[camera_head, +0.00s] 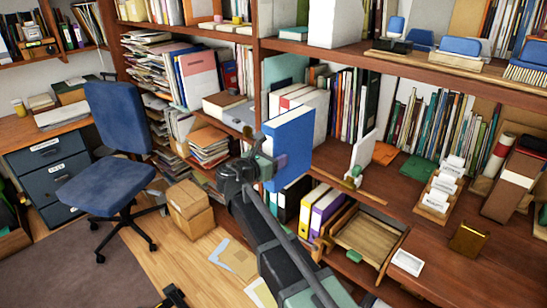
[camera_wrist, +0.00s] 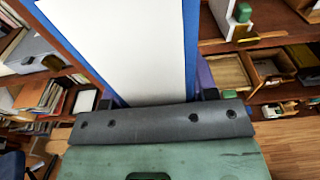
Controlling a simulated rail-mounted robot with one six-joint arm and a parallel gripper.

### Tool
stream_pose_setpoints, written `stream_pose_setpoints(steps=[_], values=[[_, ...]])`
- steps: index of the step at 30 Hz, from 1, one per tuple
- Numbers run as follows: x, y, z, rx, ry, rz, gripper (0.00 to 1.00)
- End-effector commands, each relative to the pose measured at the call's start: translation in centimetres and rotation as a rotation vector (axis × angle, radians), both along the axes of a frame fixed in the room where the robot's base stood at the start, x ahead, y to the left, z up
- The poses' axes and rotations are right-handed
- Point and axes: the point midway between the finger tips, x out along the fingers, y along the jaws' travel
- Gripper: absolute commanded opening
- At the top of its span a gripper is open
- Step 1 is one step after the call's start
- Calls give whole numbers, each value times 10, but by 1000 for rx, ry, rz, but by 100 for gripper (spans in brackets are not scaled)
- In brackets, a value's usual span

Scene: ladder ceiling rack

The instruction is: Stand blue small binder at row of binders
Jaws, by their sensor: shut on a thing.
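My gripper (camera_head: 264,166) is shut on a blue binder (camera_head: 288,142) and holds it upright in front of the shelf. In the wrist view the binder's white page block (camera_wrist: 125,45) rises from between the fingers, with blue covers on both sides. The row of binders (camera_head: 345,103) stands on the middle shelf behind and right of the held binder. White binders (camera_head: 305,97) at the row's left end are partly hidden by the held one. A white bookend-like panel (camera_head: 363,152) stands on the shelf to the right of the held binder.
A second row of thin books (camera_head: 440,122) stands farther right. A wooden card holder (camera_head: 438,190) and an open wooden tray (camera_head: 370,232) are at the right. Purple and yellow binders (camera_head: 322,208) stand below.

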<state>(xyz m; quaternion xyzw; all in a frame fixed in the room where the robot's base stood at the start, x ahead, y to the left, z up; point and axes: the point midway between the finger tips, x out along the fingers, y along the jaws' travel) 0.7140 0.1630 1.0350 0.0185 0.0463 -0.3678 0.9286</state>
Motion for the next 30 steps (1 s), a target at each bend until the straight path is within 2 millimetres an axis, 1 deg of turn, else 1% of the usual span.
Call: stream_pose_setpoints(steps=[4, 8, 30], values=[[3, -3, 0, -1, -1, -1, 19], [12, -11, -1, -1, -1, -1, 19], [82, -75, -8, -1, -1, -1, 19]])
